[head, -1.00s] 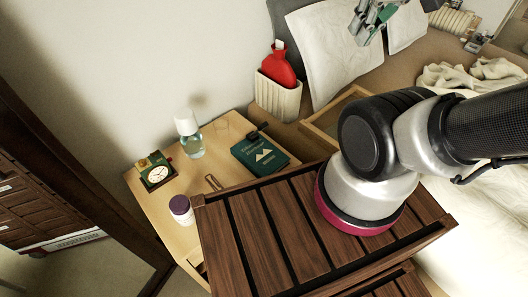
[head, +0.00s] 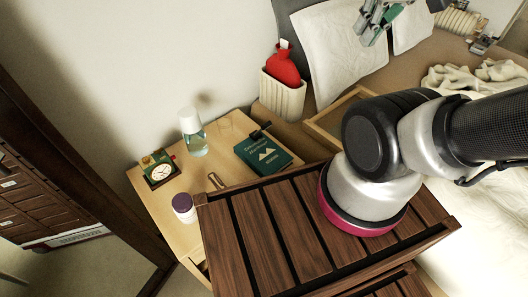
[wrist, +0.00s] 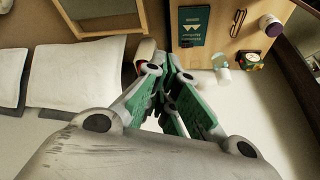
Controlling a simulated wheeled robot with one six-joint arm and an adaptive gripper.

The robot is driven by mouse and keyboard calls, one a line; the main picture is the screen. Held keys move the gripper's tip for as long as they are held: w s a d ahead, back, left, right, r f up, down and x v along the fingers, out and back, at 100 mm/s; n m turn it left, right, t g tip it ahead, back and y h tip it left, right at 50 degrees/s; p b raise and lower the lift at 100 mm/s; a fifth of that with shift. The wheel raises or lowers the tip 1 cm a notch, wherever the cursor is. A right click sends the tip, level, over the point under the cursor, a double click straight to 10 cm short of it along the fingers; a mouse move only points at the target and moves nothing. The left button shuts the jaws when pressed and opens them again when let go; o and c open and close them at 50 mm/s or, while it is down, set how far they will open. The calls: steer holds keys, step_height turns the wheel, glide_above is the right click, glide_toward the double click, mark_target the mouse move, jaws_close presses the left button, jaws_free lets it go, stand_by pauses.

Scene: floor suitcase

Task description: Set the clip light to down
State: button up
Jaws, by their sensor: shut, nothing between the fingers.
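A small dark piece (head: 262,129), which looks like the clip light, sits at the upper edge of the green book (head: 264,155) on the bedside table (head: 226,128). It is too small to tell which way its head points. The book also shows in the wrist view (wrist: 193,22), near the top. My gripper (head: 371,22) is at the top of the head view, in front of the pillows and well away from the book. In the wrist view my gripper (wrist: 170,66) has its fingers together, with nothing held.
On the table are a bottle with a white cap (head: 194,135), a clock (head: 158,169) and a purple-lidded jar (head: 184,208). A red hot-water bottle (head: 283,64) stands in a pale basket (head: 282,98). An open drawer (head: 326,128) and pillows (head: 330,50) lie to the right.

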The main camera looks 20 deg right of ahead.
steer(key=o, duration=0.3)
steer(key=shift+a, duration=0.1)
steer(key=o, duration=0.7)
steer(key=shift+w+a+f+n+g, duration=0.15)
steer(key=shift+w+a+f+g, duration=0.15)
steer(key=shift+f, duration=0.3)
steer(key=shift+w+a+f+n+g, duration=0.2)
steer(key=shift+f+g, duration=0.1)
steer(key=shift+f, duration=0.25)
steer(key=shift+o, duration=0.2)
steer(key=w+a+f+n+g, duration=0.2)
steer(key=w+a+f+g, duration=0.2)
steer(key=f, duration=0.6)
steer(key=shift+w+a, duration=0.3)
steer(key=shift+w, duration=0.45)
steer(key=n, duration=0.2)
glide_above(267, 123)
steer(key=shift+t, duration=0.4)
step_height(267, 123, down, 17)
steer(key=shift+f, duration=0.1)
steer(key=shift+w+f, duration=0.25)
steer(key=shift+w, duration=0.05)
step_height(267, 123, down, 7)
steer(key=shift+f, duration=0.15)
